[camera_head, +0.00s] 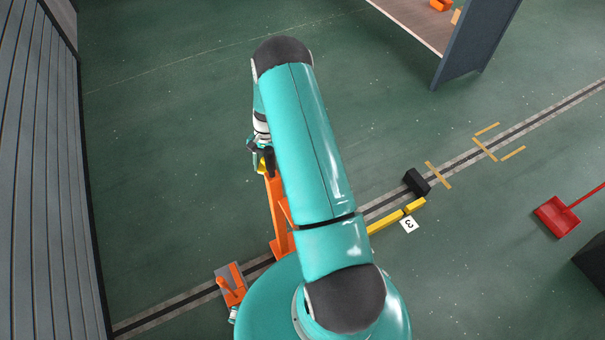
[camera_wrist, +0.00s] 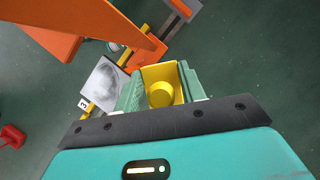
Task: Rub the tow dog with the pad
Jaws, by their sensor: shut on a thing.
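My gripper (camera_wrist: 160,90) is shut on the yellow pad (camera_wrist: 161,94), a block with a round knob, seen from the wrist. In the head view my gripper (camera_head: 262,158) is partly behind my arm, with a bit of yellow below it. A pale plate with a dark smudge (camera_wrist: 104,82) lies left of the pad in the wrist view, apart from it; it may be the tow dog's face, but I cannot tell. It is not visible in the head view. A tall orange part (camera_head: 276,212) stands below the gripper, partly hidden by my arm.
A floor rail (camera_head: 530,128) crosses the scene. On or beside it are an orange-and-grey fixture (camera_head: 232,284), a black block (camera_head: 416,181) and yellow bars (camera_head: 386,221) with a "3" sign (camera_head: 409,225). A red dustpan (camera_head: 557,216) lies right. Open floor is at upper left.

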